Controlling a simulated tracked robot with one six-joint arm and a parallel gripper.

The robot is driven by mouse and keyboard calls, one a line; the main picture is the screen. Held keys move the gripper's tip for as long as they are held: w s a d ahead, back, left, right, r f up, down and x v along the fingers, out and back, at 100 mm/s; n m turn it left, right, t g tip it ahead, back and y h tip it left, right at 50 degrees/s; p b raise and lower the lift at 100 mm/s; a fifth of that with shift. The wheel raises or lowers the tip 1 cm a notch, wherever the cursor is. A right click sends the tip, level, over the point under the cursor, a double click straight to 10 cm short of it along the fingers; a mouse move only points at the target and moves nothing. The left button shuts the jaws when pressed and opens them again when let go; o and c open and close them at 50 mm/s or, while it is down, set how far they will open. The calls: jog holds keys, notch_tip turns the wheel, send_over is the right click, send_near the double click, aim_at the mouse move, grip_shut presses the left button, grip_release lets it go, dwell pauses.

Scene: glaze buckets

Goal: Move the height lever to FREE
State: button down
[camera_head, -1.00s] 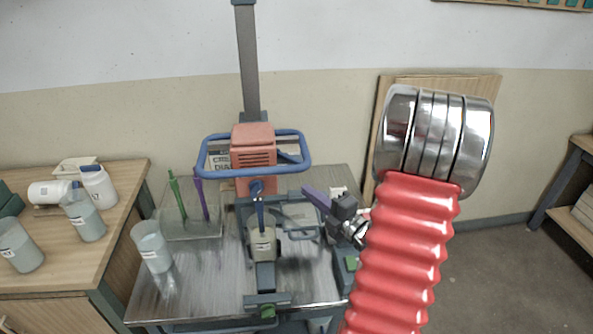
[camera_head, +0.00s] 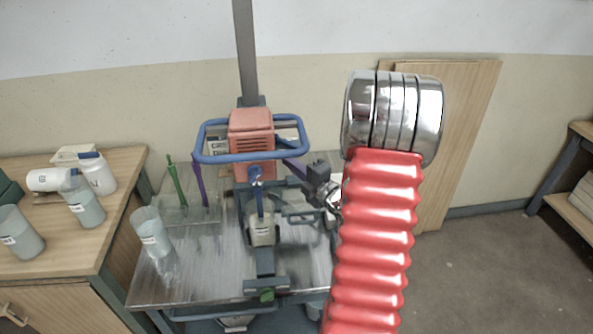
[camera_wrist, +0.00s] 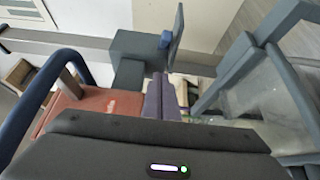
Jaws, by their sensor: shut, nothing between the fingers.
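The stand mixer has an orange motor head (camera_head: 250,135) with a blue loop handle (camera_head: 212,156) on a grey column (camera_head: 246,50). In the wrist view, a grey block (camera_wrist: 129,62) sits by the column. A flat grey plate (camera_wrist: 178,33) on a small blue pivot (camera_wrist: 166,40) stands out from it and looks like the height lever. I cannot read a FREE mark. My gripper (camera_head: 288,162) is at the right of the motor head, close to the handle. Its purple fingers (camera_wrist: 161,97) are shut and empty, pointing toward the block and apart from the plate.
A metal table (camera_head: 190,285) carries a glaze bucket (camera_head: 150,232) and a clear stand with green (camera_head: 176,185) and purple (camera_head: 200,182) tools. The left bench (camera_head: 75,225) holds several containers. My red arm hides the right side. Open floor (camera_head: 480,280) lies at right.

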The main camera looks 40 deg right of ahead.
aim_at(287, 144)
jog(key=shift+w+d, duration=0.7)
jog(key=shift+d, duration=0.3)
jog(key=shift+w+d, duration=0.2)
jog(key=shift+d, duration=0.8)
jog(key=shift+a, duration=0.4)
jog(key=shift+d, duration=0.3)
jog(key=shift+w+d, duration=0.1)
